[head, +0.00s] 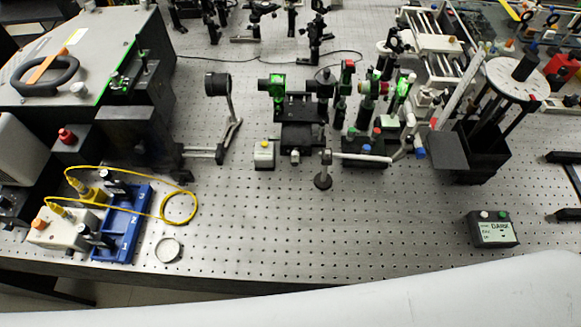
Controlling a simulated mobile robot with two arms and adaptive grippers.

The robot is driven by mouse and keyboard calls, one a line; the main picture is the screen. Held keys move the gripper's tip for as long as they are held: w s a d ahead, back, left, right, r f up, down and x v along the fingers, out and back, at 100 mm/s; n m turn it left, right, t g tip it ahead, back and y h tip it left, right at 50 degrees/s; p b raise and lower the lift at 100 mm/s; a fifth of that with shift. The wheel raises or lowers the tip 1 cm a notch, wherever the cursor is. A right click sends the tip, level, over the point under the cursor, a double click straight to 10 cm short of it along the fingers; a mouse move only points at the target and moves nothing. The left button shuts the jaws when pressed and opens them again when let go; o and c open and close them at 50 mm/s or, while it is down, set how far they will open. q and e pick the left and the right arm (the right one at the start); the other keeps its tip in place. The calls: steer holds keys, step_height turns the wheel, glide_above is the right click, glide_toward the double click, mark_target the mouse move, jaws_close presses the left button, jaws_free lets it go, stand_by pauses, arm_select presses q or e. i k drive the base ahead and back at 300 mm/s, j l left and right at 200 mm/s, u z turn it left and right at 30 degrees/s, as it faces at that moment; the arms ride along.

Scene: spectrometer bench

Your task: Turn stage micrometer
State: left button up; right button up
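A black stage (302,136) stands in the middle of the bench, under green-lit optic mounts. A small silver knob (295,156), which looks like its micrometer, sticks out at the stage's front. Its scale is too small to read. My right gripper (550,187) shows at the right edge, with two dark fingers spread apart and nothing between them. It is far to the right of the stage and touches nothing that I can see. My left gripper is not in view.
A small white box (264,155) with a yellow top and a post on a round base (323,180) flank the knob. A blue tray (122,225) with a yellow fibre (181,208) sits left. A display box (492,229) stands front right. The bench's front middle is clear.

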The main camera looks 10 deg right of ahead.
mark_target(295, 155)
steer(key=k+j+z, duration=0.15)
steer(key=j+z, duration=0.15)
steer(key=k+j+z, duration=0.45)
steer(key=j+z, duration=0.15)
steer(key=j, duration=0.15)
